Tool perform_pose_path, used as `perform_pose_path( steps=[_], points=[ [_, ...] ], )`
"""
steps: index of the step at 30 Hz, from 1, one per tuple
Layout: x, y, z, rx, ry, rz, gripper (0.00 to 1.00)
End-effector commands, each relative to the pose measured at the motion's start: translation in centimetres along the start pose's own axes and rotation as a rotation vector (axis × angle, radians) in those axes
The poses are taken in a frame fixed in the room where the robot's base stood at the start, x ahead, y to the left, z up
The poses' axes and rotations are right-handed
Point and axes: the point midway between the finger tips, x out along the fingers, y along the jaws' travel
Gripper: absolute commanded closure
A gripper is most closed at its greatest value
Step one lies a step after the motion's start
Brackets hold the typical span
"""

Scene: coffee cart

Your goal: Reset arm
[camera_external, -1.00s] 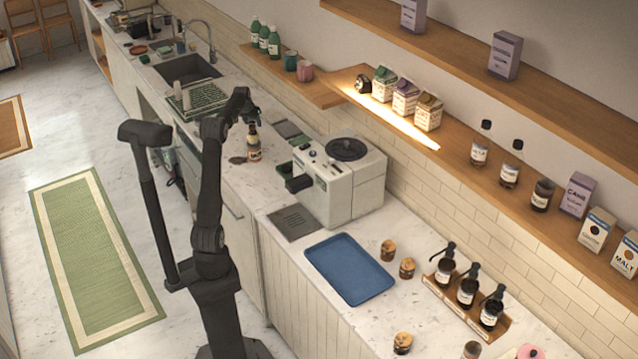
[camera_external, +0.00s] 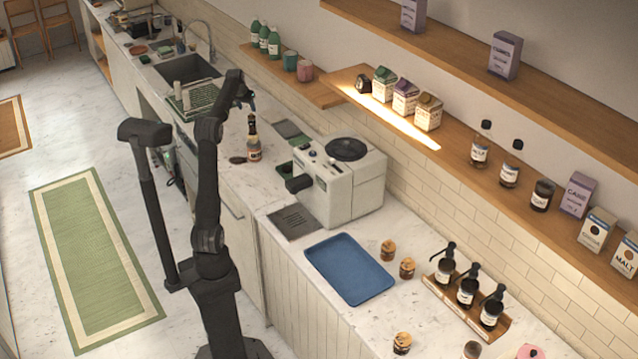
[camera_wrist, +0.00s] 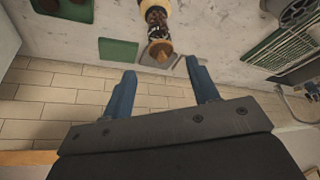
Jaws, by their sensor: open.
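My gripper (camera_external: 249,101) is raised above the counter near the sink. In the wrist view its two blue fingers (camera_wrist: 162,88) are spread apart with nothing between them. A bottle with a dark narrow top and pale label (camera_external: 254,140) stands upright on the counter below my gripper. The bottle also shows in the wrist view (camera_wrist: 157,22), beyond the fingertips and apart from them.
The white coffee machine (camera_external: 345,180) stands to the right of the bottle. A green dish rack (camera_external: 197,99) and the sink (camera_external: 188,69) lie behind. A wooden shelf (camera_external: 440,148) with cartons and jars runs along the wall. A blue tray (camera_external: 349,268) lies in front.

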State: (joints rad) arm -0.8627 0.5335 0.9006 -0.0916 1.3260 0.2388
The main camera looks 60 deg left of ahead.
Motion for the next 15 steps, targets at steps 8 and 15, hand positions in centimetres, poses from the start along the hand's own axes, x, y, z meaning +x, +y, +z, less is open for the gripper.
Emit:
perform_pose_path(
  steps=[8,15],
  points=[
    [1.4,0.0,0.0,0.0,-0.001,0.0,0.46],
    [5.8,0.0,0.0,0.0,-0.003,0.001,0.46]
  ],
)
